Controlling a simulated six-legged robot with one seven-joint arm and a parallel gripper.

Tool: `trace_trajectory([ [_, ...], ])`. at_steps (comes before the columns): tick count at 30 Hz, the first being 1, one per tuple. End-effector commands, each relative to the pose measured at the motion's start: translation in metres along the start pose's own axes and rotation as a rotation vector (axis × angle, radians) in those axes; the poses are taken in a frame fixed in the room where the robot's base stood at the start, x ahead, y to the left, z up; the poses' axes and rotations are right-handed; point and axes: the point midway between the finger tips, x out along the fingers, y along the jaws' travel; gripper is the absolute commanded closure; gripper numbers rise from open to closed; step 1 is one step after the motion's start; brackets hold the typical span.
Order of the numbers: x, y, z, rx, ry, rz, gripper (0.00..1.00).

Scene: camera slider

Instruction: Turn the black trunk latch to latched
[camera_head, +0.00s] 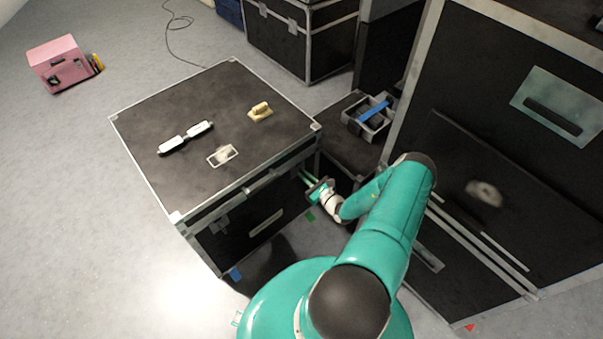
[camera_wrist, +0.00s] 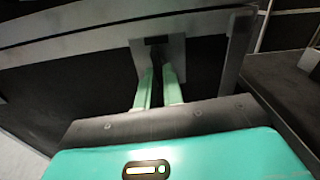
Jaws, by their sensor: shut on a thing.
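The black trunk (camera_head: 205,190) with pale metal edges stands left of my arm in the head view. Its front face also fills the upper part of the wrist view (camera_wrist: 85,75). My gripper (camera_head: 306,176) is at the right end of the trunk's front, just below the lid edge. In the wrist view my two green fingers (camera_wrist: 159,80) reach to a grey latch plate (camera_wrist: 176,52) with a dark part at its middle. The fingers are close together on the latch. The fingertips cover much of the latch, so its turn angle is hard to tell.
On the lid lie a white-and-black bar (camera_head: 186,138), a tan block (camera_head: 260,111) and a small frame (camera_head: 222,156). A grey tray (camera_head: 370,118) sits on a low case to the right. Tall black cases (camera_head: 480,150) stand close on the right of my arm. Open floor lies left.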

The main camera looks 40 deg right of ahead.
Motion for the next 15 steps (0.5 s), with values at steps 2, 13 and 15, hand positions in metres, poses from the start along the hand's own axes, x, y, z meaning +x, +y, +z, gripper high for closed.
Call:
trace_trajectory([
  [2,-0.0018,-0.0004,-0.0009,0.071,0.002,-0.002,1.00],
  [13,-0.0020,-0.0003,-0.0004,0.059,0.001,-0.001,0.78],
  [15,-0.0060,-0.0004,-0.0004,0.059,0.001,-0.001,0.78],
])
